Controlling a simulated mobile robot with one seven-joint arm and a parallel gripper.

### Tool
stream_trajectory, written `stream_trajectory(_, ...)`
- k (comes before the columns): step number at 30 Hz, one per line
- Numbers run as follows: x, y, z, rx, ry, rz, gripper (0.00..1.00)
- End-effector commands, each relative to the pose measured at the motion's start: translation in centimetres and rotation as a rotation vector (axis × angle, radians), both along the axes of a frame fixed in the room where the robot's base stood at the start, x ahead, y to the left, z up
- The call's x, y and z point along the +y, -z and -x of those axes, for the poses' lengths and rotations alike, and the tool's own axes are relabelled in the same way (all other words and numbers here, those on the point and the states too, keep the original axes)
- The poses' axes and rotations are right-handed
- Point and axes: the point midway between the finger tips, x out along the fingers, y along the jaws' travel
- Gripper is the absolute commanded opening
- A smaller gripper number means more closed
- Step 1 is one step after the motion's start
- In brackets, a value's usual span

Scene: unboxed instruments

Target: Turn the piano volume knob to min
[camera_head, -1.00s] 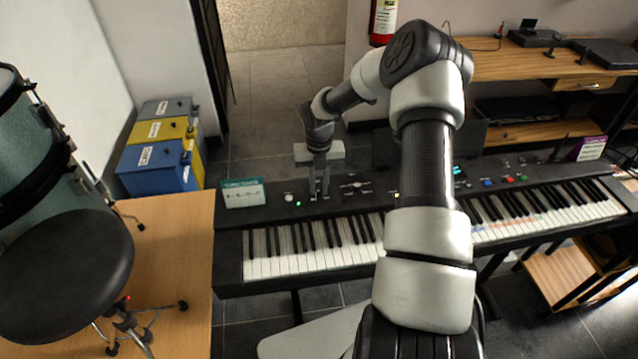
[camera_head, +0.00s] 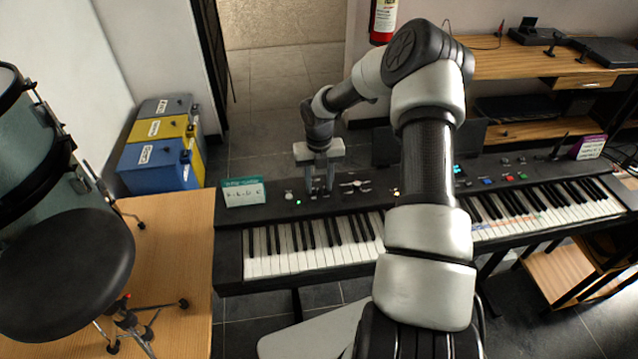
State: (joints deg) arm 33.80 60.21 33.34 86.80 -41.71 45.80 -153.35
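A long black piano keyboard (camera_head: 345,291) lies across the middle of the view. A small round light knob (camera_head: 289,195) shows at the left end of its control panel; whether it is the volume knob I cannot tell. My gripper (camera_head: 319,190) points down over the panel, just right of that knob. Its two fingers stand apart with a visible gap. I see no object clearly held between them. The fingertips are close to the panel; contact is too small to tell. Any knob directly between or behind the fingers is hidden.
A small sign (camera_head: 244,193) stands on the piano's left end. A drum stool (camera_head: 65,275) and drum are at the left. Blue, yellow and grey boxes (camera_head: 158,167) stand behind. My arm covers the middle of the keyboard. A wooden desk (camera_head: 510,62) is at back right.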

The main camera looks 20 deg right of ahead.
Motion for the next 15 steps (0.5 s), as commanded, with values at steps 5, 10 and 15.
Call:
stream_trajectory(5,0.0,-0.1,0.0,0.001,0.001,0.000,0.37)
stream_trajectory(10,-0.1,-2.0,0.0,-0.002,0.002,0.000,0.37)
stream_trajectory(15,-0.1,-5.9,-0.1,-0.004,0.001,0.002,0.37)
